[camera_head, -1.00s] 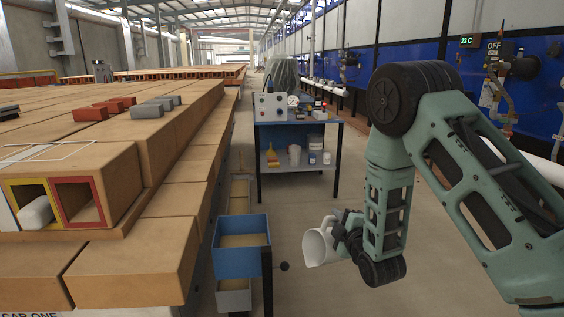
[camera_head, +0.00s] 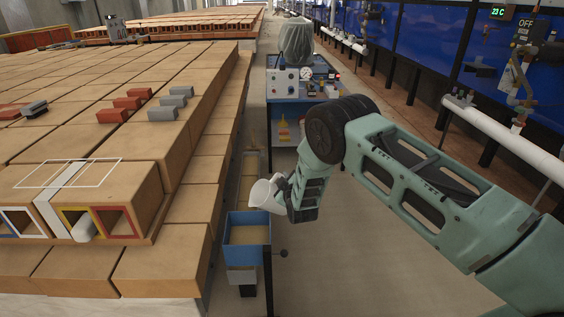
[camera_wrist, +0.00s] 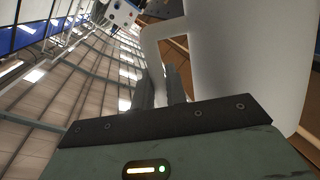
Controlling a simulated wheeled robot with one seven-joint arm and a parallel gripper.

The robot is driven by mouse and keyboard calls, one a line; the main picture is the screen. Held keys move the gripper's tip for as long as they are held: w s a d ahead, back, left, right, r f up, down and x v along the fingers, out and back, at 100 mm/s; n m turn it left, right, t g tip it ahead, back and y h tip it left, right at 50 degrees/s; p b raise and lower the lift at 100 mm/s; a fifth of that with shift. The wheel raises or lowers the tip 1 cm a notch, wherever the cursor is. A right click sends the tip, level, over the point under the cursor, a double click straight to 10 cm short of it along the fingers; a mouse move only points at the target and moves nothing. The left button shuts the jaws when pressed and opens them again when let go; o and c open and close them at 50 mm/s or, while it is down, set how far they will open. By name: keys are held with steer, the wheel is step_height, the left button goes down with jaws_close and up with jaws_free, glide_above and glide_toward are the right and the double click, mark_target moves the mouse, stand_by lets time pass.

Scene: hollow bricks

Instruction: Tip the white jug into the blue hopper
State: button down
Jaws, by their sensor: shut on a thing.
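The white jug (camera_head: 263,194) is tilted, with its mouth toward the left, just above the back right part of the blue hopper (camera_head: 235,254). The hopper is an open box with a tan, sandy-coloured surface inside. My gripper (camera_head: 283,186) is shut on the jug's handle, to the right of the jug. In the wrist view the white jug (camera_wrist: 235,60) fills the right side, with its handle between my fingers (camera_wrist: 163,88). What is inside the jug is hidden, and no stream is visible.
Rows of tan hollow bricks (camera_head: 190,160) lie on the left, close to the hopper. A blue workbench (camera_head: 282,112) with instruments stands behind. The floor (camera_head: 340,250) to the right is open.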

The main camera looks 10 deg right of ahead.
steer(key=shift+w+a+r+p, duration=0.25)
steer(key=shift+a+r+p, duration=0.05)
steer(key=shift+a+p, duration=0.05)
steer(key=shift+m, duration=0.5)
steer(key=m, duration=0.1)
steer(key=m+y+p, duration=0.1)
steer(key=m, duration=0.1)
steer(key=shift+w+d+f+g+p, duration=0.1)
steer(key=shift+d+f+g+p, duration=0.2)
steer(key=shift+f+g+p, duration=0.1)
steer(key=m+y, duration=0.1)
steer(key=f+m+y, duration=0.1)
steer(key=m, duration=0.1)
steer(key=shift+g, duration=0.3)
steer(key=s+d+r+m+h, duration=0.1)
steer(key=s+d, duration=0.3)
steer(key=s, duration=0.4)
steer(key=s+d+r+h, duration=0.1)
steer(key=s+d+r, duration=0.3)
steer(key=s, duration=0.4)
steer(key=s+d+r+m, duration=0.1)
steer(key=s+d+r, duration=0.1)
steer(key=s+d, duration=0.2)
steer(key=s, duration=0.3)
steer(key=shift+s+r+m+h, duration=0.3)
steer(key=shift+s+h, duration=0.1)
